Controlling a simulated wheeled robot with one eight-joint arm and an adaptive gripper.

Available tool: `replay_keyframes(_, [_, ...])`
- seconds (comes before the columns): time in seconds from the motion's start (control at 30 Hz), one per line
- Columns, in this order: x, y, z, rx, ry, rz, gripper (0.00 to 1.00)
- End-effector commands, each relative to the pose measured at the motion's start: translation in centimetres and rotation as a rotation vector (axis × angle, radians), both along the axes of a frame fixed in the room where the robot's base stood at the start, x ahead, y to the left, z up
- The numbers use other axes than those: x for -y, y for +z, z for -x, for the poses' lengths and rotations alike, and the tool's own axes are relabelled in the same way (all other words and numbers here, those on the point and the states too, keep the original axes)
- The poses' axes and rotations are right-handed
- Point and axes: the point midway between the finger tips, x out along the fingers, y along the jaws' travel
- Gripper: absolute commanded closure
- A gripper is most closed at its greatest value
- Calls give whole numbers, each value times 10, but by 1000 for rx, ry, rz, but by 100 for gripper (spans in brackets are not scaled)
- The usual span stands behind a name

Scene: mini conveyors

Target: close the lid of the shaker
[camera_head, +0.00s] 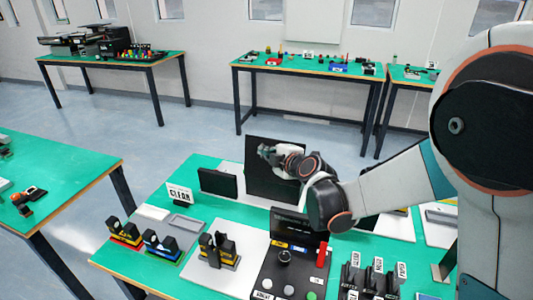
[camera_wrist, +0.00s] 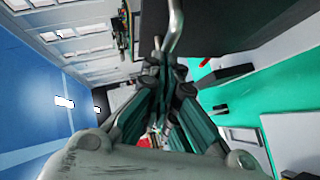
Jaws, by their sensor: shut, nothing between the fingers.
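A large dark panel (camera_head: 262,180) stands upright on the green work table, behind my forearm; it looks like the raised lid of the shaker. The body of the shaker is mostly hidden by my arm, so I cannot make out its shape. My gripper (camera_head: 265,151) is shut and empty, level with the upper part of the panel and in front of it in the picture. Whether it touches the panel I cannot tell. In the wrist view my gripper's fingers (camera_wrist: 162,50) come together, with a large dark surface (camera_wrist: 225,22) close beside them.
The green table carries a "CLEAN" sign (camera_head: 180,194), a small black screen (camera_head: 218,182), connector stands (camera_head: 125,232) and a black control box (camera_head: 266,277) with buttons and a red lever (camera_head: 322,256). Other tables stand at the left and back. Open floor lies behind this table.

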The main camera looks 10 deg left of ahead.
Motion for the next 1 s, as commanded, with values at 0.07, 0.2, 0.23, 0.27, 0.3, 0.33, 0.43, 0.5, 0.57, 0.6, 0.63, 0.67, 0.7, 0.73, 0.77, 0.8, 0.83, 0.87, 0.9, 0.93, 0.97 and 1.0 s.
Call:
replay_keyframes(0.07, [3, 7, -11, -55, -3, -6, 100])
replay_keyframes(0.2, [6, 11, -33, -184, -3, -25, 100])
replay_keyframes(0.23, [7, 12, -38, -212, -4, -28, 100])
replay_keyframes(0.27, [7, 11, -43, -240, -3, -32, 100])
replay_keyframes(0.3, [8, 11, -49, -277, -3, -38, 100])
replay_keyframes(0.33, [8, 11, -54, -307, -3, -43, 100])
replay_keyframes(0.43, [11, 9, -70, -401, -3, -56, 100])
replay_keyframes(0.5, [12, 7, -81, -467, -3, -64, 100])
replay_keyframes(0.57, [14, 4, -90, -524, -2, -72, 100])
replay_keyframes(0.6, [15, 2, -96, -562, -3, -77, 100])
replay_keyframes(0.63, [15, 0, -101, -590, -3, -82, 100])
replay_keyframes(0.67, [16, -1, -105, -617, -2, -86, 100])
replay_keyframes(0.7, [16, -4, -111, -656, -2, -91, 100])
replay_keyframes(0.73, [17, -6, -115, -683, -2, -95, 100])
replay_keyframes(0.77, [18, -8, -119, -711, -2, -99, 100])
replay_keyframes(0.8, [18, -11, -124, -745, -2, -104, 100])
replay_keyframes(0.83, [19, -13, -128, -770, -2, -108, 100])
replay_keyframes(0.87, [19, -15, -131, -794, -1, -111, 100])
replay_keyframes(0.9, [19, -18, -135, -826, -1, -116, 100])
replay_keyframes(0.93, [20, -20, -139, -848, -1, -118, 100])
replay_keyframes(0.97, [20, -22, -142, -872, -1, -122, 100])
replay_keyframes(1.0, [21, -25, -146, -902, -1, -125, 100])
